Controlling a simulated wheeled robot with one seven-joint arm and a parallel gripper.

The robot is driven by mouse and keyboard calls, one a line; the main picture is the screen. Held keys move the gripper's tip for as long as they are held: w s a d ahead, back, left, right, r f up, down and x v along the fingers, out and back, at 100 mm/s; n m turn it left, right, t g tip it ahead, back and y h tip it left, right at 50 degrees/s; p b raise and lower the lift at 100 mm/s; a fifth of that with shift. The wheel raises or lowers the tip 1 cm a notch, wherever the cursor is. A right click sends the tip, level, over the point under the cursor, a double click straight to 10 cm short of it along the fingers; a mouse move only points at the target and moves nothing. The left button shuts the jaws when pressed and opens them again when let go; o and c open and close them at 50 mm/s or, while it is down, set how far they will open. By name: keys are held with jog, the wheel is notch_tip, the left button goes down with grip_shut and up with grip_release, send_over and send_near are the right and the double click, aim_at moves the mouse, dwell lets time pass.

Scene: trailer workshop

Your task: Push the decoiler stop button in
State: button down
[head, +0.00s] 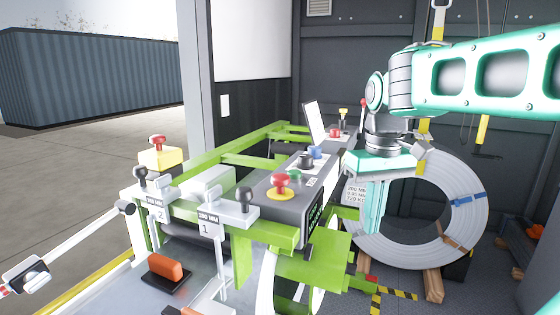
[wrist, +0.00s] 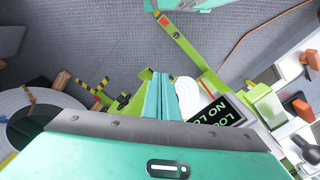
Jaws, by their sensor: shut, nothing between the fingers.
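Several red buttons show in the head view, and I cannot tell which is the decoiler stop. A large red mushroom button (head: 279,186) on a yellow disc sits on the grey control box. Another red mushroom button (head: 158,140) tops a yellow box at the left. A smaller red button (head: 335,133) is farther back on the console. My gripper (head: 373,232) points down, shut and empty, right of the control box and in front of the coil. In the wrist view its closed teal fingers (wrist: 160,78) touch no button.
A large grey coil (head: 393,225) stands on wooden blocks at the right. The green machine frame (head: 242,258) and a black sign with green letters (head: 315,220) are left of my gripper. A green bar with a red mark (wrist: 163,21) crosses the wrist view. Grey floor (wrist: 100,45) lies open beyond.

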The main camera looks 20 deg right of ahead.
jog(key=w+a+r+n, duration=0.3)
jog(key=w+a+r, duration=0.1)
jog(key=w+r, duration=0.15)
jog(key=w+a+r+n, duration=0.2)
jog(key=w+a+r, duration=0.15)
jog(key=r, duration=0.35)
notch_tip(320, 180, up, 12)
jog(key=n, duration=0.6)
send_over(280, 175)
jog(key=shift+w+r, duration=0.15)
notch_tip(280, 175, down, 14)
jog(key=shift+f, duration=0.1)
